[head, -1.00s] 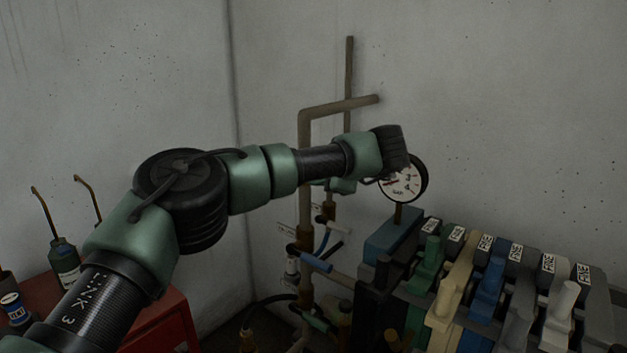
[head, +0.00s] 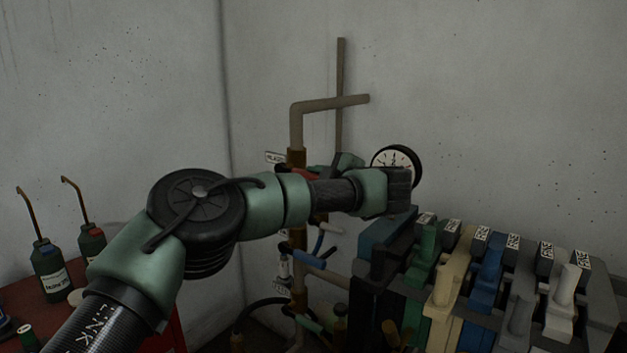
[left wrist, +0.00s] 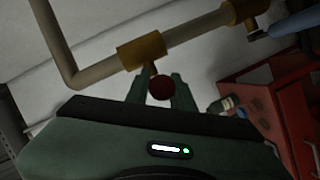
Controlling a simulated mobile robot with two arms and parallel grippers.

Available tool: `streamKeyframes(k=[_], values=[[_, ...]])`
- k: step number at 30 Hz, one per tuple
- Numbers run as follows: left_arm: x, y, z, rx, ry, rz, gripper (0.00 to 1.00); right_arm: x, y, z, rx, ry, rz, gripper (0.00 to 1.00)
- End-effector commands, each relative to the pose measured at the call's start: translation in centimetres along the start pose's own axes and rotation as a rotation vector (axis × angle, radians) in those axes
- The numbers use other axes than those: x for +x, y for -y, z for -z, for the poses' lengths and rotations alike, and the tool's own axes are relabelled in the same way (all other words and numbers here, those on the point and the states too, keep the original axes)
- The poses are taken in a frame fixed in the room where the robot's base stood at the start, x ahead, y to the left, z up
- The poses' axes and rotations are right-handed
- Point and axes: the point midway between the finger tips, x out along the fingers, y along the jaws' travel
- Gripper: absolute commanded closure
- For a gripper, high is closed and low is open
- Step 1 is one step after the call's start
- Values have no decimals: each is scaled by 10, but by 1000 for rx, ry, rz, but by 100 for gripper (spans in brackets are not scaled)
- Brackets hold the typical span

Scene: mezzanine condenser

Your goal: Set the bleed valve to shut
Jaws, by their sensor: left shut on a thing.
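The bleed valve has a brass body (head: 297,157) on the tan upright pipe, and it also shows in the left wrist view (left wrist: 142,51). A pale tag sits beside it, its text too small to read surely. A red handle (head: 308,172) reaches right from the body in the head view. Its round red end (left wrist: 160,88) sits between the green fingers of my left gripper (left wrist: 160,92). The gripper is shut on this handle. In the head view the gripper (head: 338,165) is partly hidden by my own wrist. My right gripper is not in view.
A round gauge (head: 396,165) stands just behind my left wrist. Blue-handled levers (head: 306,260) sit lower on the pipework. A row of coloured switch blocks (head: 488,275) fills the lower right. A red cabinet with oil cans (head: 52,270) is at the left.

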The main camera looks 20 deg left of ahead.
Motion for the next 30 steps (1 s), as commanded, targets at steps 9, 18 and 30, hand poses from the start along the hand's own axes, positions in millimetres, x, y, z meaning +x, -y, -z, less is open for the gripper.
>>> streamKeyframes(k=[9, 18, 30], values=[[0, 2, -1, 7, -1, 1, 55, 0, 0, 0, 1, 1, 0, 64], [-8, 2, -2, 4, 0, -1, 55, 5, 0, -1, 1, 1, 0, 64], [-69, 3, -3, 6, 1, 0, 55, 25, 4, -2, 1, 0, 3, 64]])
